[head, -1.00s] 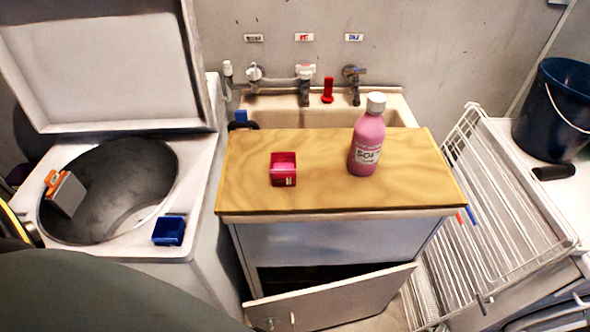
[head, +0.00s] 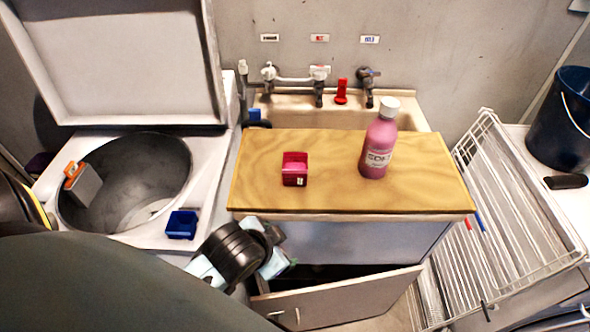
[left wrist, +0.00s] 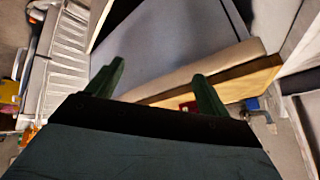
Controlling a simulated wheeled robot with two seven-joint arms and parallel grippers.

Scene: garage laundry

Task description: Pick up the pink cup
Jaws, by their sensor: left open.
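The pink cup (head: 294,169) is a small, square, deep-pink container on the left half of the wooden countertop (head: 410,200) in the head view. A pink bottle with a white cap (head: 379,140) stands to its right, apart from it. My left arm shows low at the cabinet's left front corner, below the countertop edge; its fingertips cannot be made out there. In the left wrist view my left gripper (left wrist: 155,80) has its green fingers spread and nothing between them. A small red patch there, by the wooden edge, may be the cup. My right gripper is not in view.
A blue box (head: 181,224) sits on the open-lidded washer (head: 100,240) at the left. The cabinet door (head: 340,298) hangs open below the countertop. A white wire rack (head: 520,215) leans at the right. A sink with taps is behind.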

